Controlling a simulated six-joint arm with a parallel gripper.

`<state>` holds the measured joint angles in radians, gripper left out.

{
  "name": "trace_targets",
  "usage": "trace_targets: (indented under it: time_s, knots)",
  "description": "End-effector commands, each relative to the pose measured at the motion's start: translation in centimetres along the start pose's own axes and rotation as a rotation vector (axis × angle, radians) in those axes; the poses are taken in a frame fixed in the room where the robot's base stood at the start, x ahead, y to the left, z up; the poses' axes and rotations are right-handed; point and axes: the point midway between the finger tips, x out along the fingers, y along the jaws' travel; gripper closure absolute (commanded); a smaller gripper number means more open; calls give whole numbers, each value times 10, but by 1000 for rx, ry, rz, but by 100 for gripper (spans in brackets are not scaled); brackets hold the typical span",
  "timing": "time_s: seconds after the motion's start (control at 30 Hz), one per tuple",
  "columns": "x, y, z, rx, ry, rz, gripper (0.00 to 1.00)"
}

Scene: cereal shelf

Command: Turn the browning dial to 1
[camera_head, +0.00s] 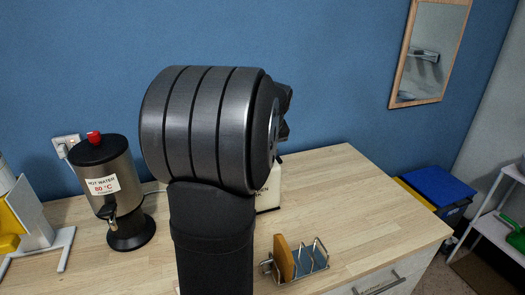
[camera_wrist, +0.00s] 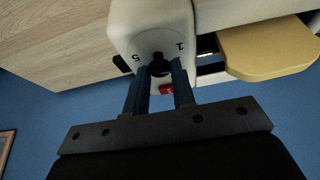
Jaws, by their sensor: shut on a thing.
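In the wrist view, the browning dial is a dark knob (camera_wrist: 159,60) on the rounded cream end of the toaster (camera_wrist: 128,22). The printed figures 1 and 5 show on either side of it, 1 on the right and 5 on the left. My gripper (camera_wrist: 160,72) has its two fingers on either side of the knob and is shut on it. The fingers hide part of the knob, and I cannot tell which figure it points to. A red part (camera_wrist: 166,90) shows just below the knob. In the head view my arm hides the gripper and dial.
In the head view, a hot water dispenser (camera_head: 112,195) stands left, and a wire toast rack (camera_head: 318,262) with a slice (camera_head: 284,258) is at the front. The right side of the wooden counter (camera_head: 370,210) is clear.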

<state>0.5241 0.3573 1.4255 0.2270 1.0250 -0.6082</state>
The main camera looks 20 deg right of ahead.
Motion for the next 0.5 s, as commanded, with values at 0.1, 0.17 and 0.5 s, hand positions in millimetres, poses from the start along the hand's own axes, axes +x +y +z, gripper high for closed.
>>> trace_targets:
  time_s: [0.1, 0.17, 0.5]
  knots:
    - [0, 2, 0, -90, -1, -39, 100]
    - [0, 2, 0, -135, -1, -57, 100]
    - [0, 4, 0, -317, -2, -132, 100]
